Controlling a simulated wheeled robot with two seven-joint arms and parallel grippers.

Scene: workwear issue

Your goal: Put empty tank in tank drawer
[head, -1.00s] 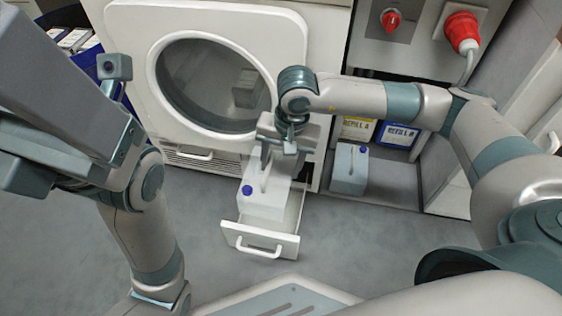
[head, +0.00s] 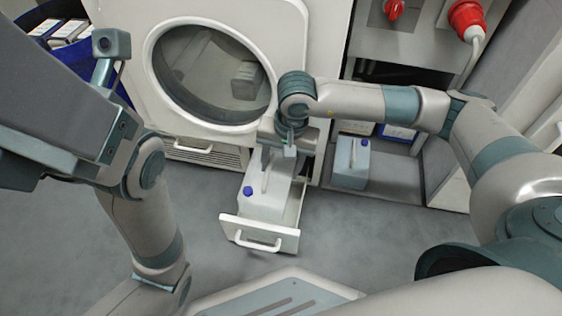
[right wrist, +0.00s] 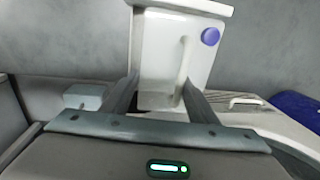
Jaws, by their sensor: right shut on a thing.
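The tank (head: 262,203) is a pale box with a blue cap and a handle. In the head view it stands within the outline of the pulled-out tank drawer (head: 258,235), behind its white front. My right gripper (head: 279,152) is over its rear part, shut on the tank. In the right wrist view the tank (right wrist: 165,50) sits between both fingers (right wrist: 158,98), its blue cap facing the camera. I cannot tell whether its base touches the drawer floor. My left gripper's body (head: 70,120) is at the upper left; its fingers are not clear.
A second similar tank (head: 351,165) with a blue cap stands on the low shelf at right, before the refill boxes (head: 398,132). The machine's round door (head: 212,75) is above the drawer. A blue bin (head: 45,25) is far left.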

